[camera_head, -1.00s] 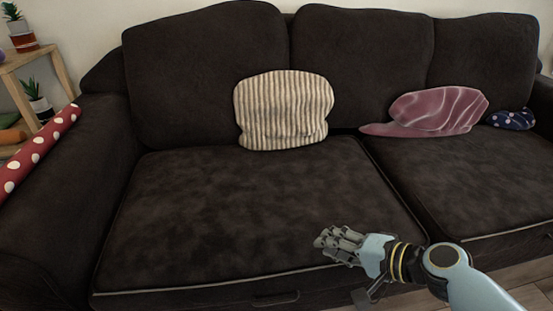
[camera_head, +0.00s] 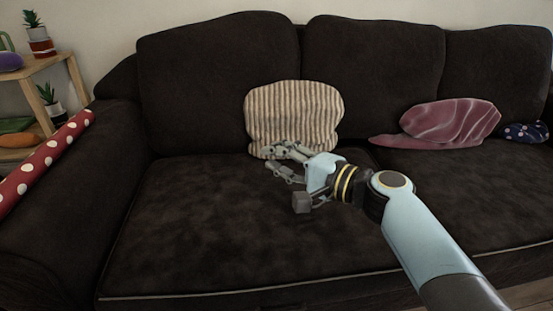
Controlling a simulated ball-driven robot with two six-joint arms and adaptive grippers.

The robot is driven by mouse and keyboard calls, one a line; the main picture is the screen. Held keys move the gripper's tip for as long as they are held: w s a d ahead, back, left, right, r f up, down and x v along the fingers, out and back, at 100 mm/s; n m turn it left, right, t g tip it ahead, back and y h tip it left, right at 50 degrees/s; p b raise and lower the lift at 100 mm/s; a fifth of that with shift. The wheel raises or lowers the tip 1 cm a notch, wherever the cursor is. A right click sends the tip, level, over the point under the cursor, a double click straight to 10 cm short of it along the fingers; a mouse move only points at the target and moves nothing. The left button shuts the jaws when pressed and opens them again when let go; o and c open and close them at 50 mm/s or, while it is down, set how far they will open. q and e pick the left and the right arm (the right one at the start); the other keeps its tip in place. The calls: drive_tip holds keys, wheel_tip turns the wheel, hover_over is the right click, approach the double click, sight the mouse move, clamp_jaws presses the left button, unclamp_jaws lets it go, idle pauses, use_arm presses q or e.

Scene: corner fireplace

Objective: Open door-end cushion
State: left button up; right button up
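A dark brown sofa has a wide left seat cushion (camera_head: 190,230) with a pale piped front edge. A second seat cushion (camera_head: 470,190) lies to its right. A beige striped pillow (camera_head: 294,110) leans on the sofa back at the rear of the left seat. My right gripper (camera_head: 279,163) is over the left seat, in front of the pillow's lower edge. Its fingers look spread, with nothing seen between them. I cannot tell whether it touches the pillow or the seat. My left gripper is not in view. Which cushion is the door-end one is not shown.
A pink cloth-like pillow (camera_head: 450,124) and a dark blue patterned one (camera_head: 526,132) lie at the right rear. A red polka-dot roll (camera_head: 42,160) rests along the left armrest. A wooden shelf (camera_head: 75,78) with plants stands at the left. The left seat is otherwise clear.

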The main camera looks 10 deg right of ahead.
drive_tip(key=shift+w+a, duration=0.15)
drive_tip(key=shift+c, duration=0.3)
clamp_jaws()
drive_tip(key=shift+o, duration=0.3)
unclamp_jaws()
drive_tip(key=v, duration=1.2)
